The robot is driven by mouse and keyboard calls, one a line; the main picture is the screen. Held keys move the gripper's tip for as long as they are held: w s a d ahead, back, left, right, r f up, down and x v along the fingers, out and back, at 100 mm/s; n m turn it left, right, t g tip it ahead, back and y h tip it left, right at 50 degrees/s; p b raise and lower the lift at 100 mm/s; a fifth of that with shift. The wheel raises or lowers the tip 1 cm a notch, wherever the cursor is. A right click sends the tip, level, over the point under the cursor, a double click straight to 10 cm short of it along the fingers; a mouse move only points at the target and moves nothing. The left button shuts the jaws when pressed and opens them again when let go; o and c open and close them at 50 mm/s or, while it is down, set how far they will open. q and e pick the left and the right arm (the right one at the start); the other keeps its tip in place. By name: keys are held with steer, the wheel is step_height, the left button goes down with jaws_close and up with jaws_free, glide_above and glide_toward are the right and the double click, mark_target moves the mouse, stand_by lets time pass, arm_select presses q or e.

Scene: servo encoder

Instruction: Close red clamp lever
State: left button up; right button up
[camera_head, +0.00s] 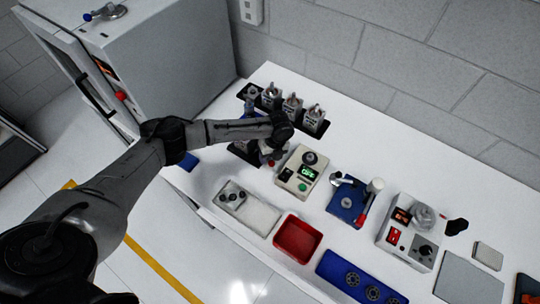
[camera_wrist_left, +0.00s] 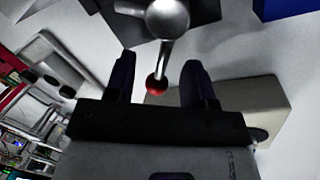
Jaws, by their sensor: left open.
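A metal lever with a red ball tip (camera_wrist_left: 157,84) shows in the left wrist view, its rod running up to a round silver hub (camera_wrist_left: 167,18). My left gripper (camera_wrist_left: 159,62) is open, with one dark finger on each side of the lever; gaps show on both sides. In the head view my left gripper (camera_head: 268,152) is over a dark fixture (camera_head: 240,151) at the left of the table, and the arm hides much of it. A separate blue fixture (camera_head: 343,203) at mid-table has a red handle (camera_head: 365,205). My right gripper is not in view.
Several small devices stand in a dark rack (camera_head: 316,124) behind my arm. A control box with a green display (camera_head: 302,171) is close to the gripper's right. A red tray (camera_head: 297,238) and a blue tray (camera_head: 335,272) lie along the table's front.

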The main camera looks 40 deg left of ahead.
arm_select(q)
jaws_close()
stand_by(0.4)
